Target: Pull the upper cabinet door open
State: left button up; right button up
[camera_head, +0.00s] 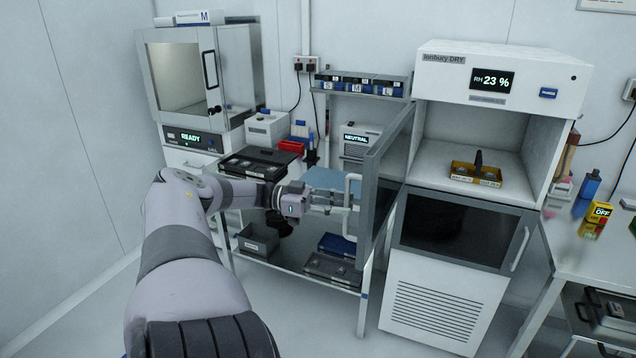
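The dry cabinet (500,62) stands right of centre, with its upper compartment exposed. Its upper door (385,190) has a grey frame and is swung well open to the left, seen nearly edge-on. A white bar handle (351,222) is on the door's left side. My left arm comes in from the lower left, and its gripper (343,204) is at the middle of this handle, its fingers closed about the bar. The exact finger contact is small and partly hidden. My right gripper is not in view.
A yellow tray (475,175) sits inside the upper compartment. The lower door (455,232) is shut. A shelf bench (310,278) with bins and trays stands left of the open door. A side table (590,255) is at the right.

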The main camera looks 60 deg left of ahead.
pick_arm(q)
jog(key=v, duration=1)
dwell(0.5)
